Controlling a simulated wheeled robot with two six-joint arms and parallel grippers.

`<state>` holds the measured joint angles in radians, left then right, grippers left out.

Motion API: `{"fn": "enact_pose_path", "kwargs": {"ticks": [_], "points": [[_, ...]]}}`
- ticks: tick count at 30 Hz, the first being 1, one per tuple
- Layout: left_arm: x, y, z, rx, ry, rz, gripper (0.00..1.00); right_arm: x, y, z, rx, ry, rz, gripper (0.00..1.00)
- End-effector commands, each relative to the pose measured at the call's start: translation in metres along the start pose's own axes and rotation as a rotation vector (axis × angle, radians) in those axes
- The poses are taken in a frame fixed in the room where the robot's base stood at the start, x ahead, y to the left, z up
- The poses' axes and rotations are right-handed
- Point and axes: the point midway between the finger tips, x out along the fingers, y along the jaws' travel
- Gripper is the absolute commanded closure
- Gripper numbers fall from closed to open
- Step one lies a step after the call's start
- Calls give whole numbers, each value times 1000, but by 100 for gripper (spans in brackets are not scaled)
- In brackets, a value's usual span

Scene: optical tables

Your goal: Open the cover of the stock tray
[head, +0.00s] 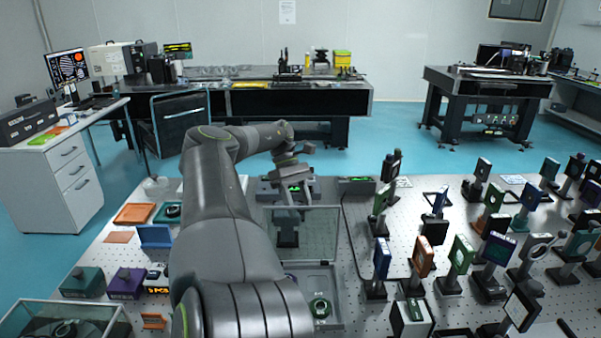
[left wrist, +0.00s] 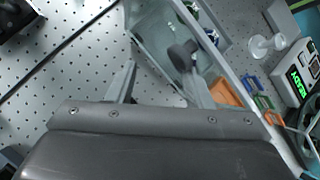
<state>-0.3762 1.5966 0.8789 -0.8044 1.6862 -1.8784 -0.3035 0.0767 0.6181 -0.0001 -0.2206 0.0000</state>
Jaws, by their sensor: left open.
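The stock tray (head: 337,300) is a shallow grey tray on the perforated table, partly hidden behind my left arm. Its clear, thin-framed cover (head: 322,228) stands raised at the tray's far side, and the tray's inside shows in front of it. In the left wrist view the glass cover (left wrist: 150,28) shows close up, with a dark round knob (left wrist: 182,55) near the fingers. My left gripper (head: 296,194) is at the cover's upper edge. In the left wrist view its fingers (left wrist: 162,85) are apart; I cannot tell whether they touch the cover. My right gripper is not in view.
Several mounted optics stand close together to the right, including a blue one (head: 382,258). An orange tray (head: 134,213) and purple box (head: 125,283) are left. A glass-topped case (head: 65,318) stands front left.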

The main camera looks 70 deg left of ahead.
Motion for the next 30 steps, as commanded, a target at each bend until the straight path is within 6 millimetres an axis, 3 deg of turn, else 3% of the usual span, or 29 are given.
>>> {"fn": "enact_pose_path", "kwargs": {"ticks": [8,20,22,30], "points": [[-4,1,0,0,1,2,54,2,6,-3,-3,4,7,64],[-48,1,-1,2,-3,6,54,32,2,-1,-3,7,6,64],[-60,-1,4,5,-3,8,54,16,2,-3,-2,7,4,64],[-73,-2,2,4,-1,7,54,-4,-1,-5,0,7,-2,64]]}}
